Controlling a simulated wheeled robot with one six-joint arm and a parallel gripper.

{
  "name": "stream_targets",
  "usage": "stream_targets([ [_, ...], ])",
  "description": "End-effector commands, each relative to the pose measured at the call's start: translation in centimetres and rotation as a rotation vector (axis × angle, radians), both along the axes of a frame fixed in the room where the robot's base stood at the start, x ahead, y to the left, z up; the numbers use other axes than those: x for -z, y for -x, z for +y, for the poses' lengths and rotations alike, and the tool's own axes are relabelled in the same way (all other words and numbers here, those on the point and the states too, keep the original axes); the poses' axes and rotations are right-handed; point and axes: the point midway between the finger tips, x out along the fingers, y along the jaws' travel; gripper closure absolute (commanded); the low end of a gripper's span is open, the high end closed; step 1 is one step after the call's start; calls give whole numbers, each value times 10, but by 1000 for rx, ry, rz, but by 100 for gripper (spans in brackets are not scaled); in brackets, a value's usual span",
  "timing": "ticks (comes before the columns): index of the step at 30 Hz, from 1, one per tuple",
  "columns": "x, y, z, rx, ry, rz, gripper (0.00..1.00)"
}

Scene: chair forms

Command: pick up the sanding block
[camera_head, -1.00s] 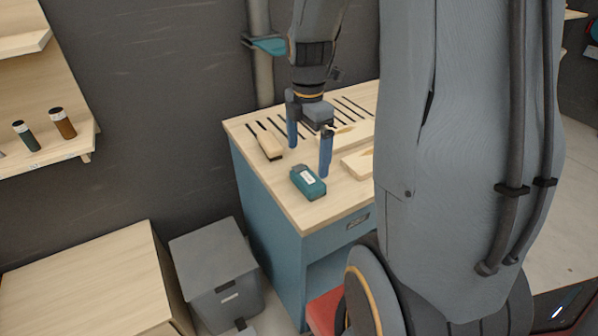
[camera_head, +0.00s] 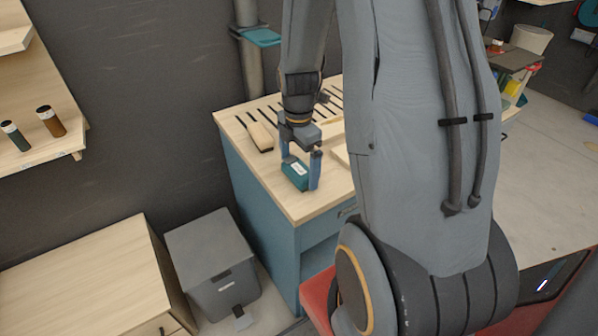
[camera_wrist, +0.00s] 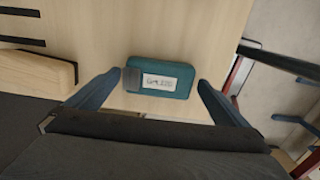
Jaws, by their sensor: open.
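A teal block (camera_head: 295,178) with a grey end and a white label lies flat on the wooden top of the workbench. My gripper (camera_head: 301,172) is open, pointing down over the block, and holds nothing. A pale wooden block (camera_head: 261,136) with a dark underside lies further back to the left. The pictures alone do not settle which of the two is the sanding block.
The blue workbench (camera_head: 245,178) has dark slots along its back. Another pale wooden piece (camera_head: 340,153) is partly hidden behind my arm. A grey bin (camera_head: 213,265) and a wooden-topped cabinet (camera_head: 85,275) stand at the left. Bare benchtop lies in front of the teal block.

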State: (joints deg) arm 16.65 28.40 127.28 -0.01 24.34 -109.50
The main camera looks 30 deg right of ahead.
Motion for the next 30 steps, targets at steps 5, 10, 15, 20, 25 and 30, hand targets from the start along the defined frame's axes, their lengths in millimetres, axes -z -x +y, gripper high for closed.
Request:
stream_targets([
  [5, 0, 0, 0, 0, 0, 0, 0],
  [10, 0, 0, 0, 0, 0, 0, 22],
  [15, 0, 0, 0, 0, 0, -1, 38],
  [20, 0, 0, 0, 0, 0, -1, 38],
  [25, -6, -1, 0, 0, 1, -3, 38],
  [30, -22, -2, 0, 0, 1, -4, 38],
])
